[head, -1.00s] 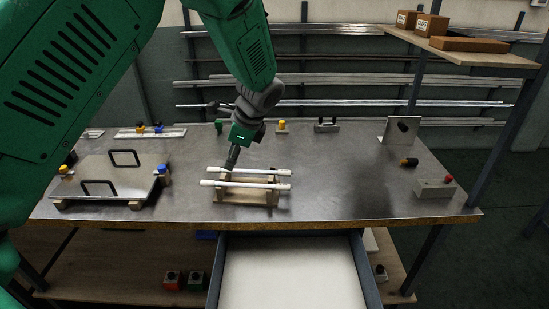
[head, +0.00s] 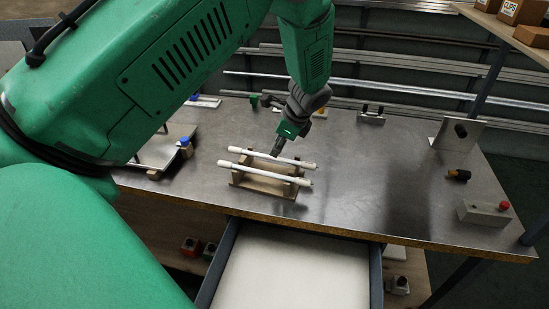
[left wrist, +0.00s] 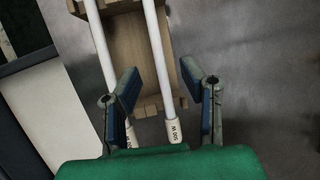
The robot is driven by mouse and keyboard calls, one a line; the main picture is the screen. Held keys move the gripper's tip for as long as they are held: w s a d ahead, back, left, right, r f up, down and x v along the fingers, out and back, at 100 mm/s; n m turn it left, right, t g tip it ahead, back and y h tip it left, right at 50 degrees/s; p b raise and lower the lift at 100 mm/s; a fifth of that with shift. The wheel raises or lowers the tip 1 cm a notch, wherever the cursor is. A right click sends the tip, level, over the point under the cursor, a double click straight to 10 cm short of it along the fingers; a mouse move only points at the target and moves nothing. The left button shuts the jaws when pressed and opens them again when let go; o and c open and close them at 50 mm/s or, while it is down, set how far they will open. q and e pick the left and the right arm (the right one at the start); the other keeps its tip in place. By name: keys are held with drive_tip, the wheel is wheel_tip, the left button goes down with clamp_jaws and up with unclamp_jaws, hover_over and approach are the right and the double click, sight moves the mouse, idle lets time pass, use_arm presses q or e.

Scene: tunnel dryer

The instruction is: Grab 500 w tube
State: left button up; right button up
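Two white tubes lie side by side on a wooden rack on the metal table. The near tube (head: 262,174) and the far tube (head: 295,161) both show in the head view. In the left wrist view, the left tube (left wrist: 103,50) and the right tube (left wrist: 157,50) carry upside-down end labels that seem to read 500 W. My left gripper (head: 274,154) is over the middle of the far tube. In the left wrist view its open fingers (left wrist: 166,103) stand on either side of the right tube, with a gap on both sides. The left finger hides part of the left tube. My right gripper is out of view.
The wooden rack (head: 262,186) stands near the table's front edge. An open drawer (head: 290,270) juts out below it. A plate with handles at left is partly hidden by my arm. A grey block with a red knob (head: 484,212) stands at right. Table right of the rack is clear.

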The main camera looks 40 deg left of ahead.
sight(269, 156)
use_arm(q)
drive_tip(key=x, duration=0.4)
drive_tip(key=shift+s+a+f+p, duration=0.2)
drive_tip(key=shift+a+p, duration=0.15)
drive_tip(key=shift+a, duration=0.1)
drive_tip(key=shift+w+a+f, duration=0.1)
drive_tip(key=shift+w+f, duration=0.05)
drive_tip(key=shift+f, duration=0.3)
drive_tip(key=shift+d+r, duration=0.1)
drive_tip(key=shift+d, duration=0.1)
drive_tip(key=shift+d+r, duration=0.1)
clamp_jaws()
